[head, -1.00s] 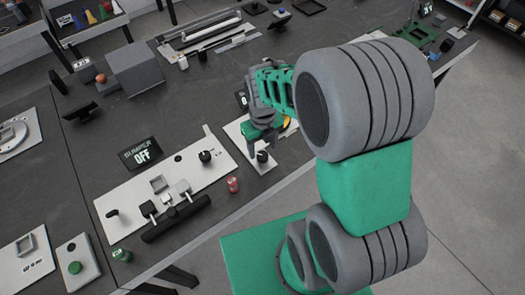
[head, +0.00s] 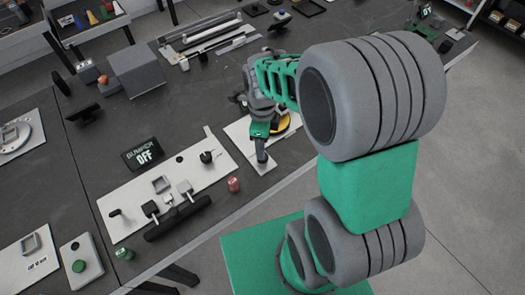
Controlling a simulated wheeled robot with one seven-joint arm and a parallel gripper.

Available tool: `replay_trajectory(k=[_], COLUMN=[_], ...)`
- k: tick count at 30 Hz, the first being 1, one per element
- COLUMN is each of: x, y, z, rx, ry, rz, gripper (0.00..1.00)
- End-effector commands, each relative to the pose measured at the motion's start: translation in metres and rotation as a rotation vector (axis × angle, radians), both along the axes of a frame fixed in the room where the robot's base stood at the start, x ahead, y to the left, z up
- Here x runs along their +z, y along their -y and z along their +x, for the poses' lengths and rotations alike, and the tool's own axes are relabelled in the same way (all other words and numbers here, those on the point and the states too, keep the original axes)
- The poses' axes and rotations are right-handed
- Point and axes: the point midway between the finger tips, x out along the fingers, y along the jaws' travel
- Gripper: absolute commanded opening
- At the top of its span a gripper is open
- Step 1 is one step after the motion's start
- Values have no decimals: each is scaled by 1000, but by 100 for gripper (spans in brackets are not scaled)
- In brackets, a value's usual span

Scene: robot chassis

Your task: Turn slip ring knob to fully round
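My gripper (head: 262,154) points down at a small white plate (head: 238,134) at the table's front edge, right of the long white panel. Its grey fingertips are over the spot where a small black knob stood on this plate. The knob is hidden now. I cannot tell whether the fingers are apart or closed on it. A yellow and dark round part (head: 284,124) shows behind my gripper, partly covered by it. I cannot tell how far the knob is turned.
Left of the gripper lies the long white panel (head: 135,196) with a black knob (head: 206,157), switches and a display reading OFF (head: 143,154). A red can-shaped thing (head: 233,184) stands between panel and plate. A grey box (head: 139,70) stands farther back.

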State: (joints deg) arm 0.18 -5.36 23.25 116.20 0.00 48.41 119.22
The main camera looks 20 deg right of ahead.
Motion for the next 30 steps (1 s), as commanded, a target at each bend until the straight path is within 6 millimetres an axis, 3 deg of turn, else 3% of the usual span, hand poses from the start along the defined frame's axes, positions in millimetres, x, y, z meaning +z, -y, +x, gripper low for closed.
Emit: replay_trajectory(k=[12, 16, 21, 25, 30], x=[-1, -1, -2, -13, -46], y=[1, 1, 1, 1, 1], z=[7, 9, 9, 8, 8], rx=[1584, 2004, 2272, 2299, 2296], ry=[28, 27, 22, 21, 19], rz=[40, 44, 49, 53, 56], gripper=[57, 57, 57, 57, 57])
